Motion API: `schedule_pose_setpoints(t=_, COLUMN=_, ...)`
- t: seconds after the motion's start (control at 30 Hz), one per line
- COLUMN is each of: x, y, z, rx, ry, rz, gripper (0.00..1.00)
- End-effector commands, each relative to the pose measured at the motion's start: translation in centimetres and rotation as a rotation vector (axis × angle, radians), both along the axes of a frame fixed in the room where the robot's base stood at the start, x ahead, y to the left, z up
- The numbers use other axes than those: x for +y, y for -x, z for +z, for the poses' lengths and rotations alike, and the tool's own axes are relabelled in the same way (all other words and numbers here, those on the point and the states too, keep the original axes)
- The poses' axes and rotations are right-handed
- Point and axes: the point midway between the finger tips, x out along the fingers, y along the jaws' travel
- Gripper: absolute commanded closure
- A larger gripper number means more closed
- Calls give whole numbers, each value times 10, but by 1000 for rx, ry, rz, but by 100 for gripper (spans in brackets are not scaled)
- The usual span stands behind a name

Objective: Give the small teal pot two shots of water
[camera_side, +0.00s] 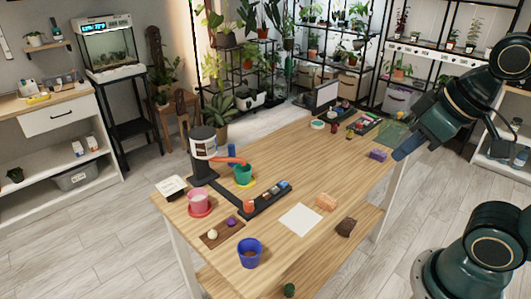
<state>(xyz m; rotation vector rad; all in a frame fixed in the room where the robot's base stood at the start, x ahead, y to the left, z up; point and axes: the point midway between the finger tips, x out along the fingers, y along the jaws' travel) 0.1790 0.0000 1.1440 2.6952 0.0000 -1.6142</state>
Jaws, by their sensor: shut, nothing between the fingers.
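The small teal pot (243,175) stands upright on a yellow saucer (249,186) at the left part of the wooden table. A dispenser with a white tank (203,145) stands on a dark base just left of it. Its orange-red spout (230,161) reaches out over the teal pot. I cannot see into the pot, and no water stream shows. My gripper (399,154) is at the right, above the table's far right edge, well away from the pot and dispenser. It is shut and empty.
A pink pot (198,198), a blue pot (249,254) and a board with small balls (222,231) are near the left end. A dark tray (247,213) of coloured items, white paper (301,219) and an orange block (326,202) lie mid-table. A purple block (378,155) lies near my gripper.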

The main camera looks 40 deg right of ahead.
Motion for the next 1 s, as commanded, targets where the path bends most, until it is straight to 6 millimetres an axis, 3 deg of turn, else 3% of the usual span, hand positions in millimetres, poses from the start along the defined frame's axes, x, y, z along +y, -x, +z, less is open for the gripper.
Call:
schedule_pose_setpoints(t=0.67, x=0, y=-1, z=0, rx=0, ry=0, rz=-1, gripper=100)
schedule_pose_setpoints(t=1.0, x=0, y=-26, z=0, rx=-12, ry=-16, rz=-23, gripper=100)
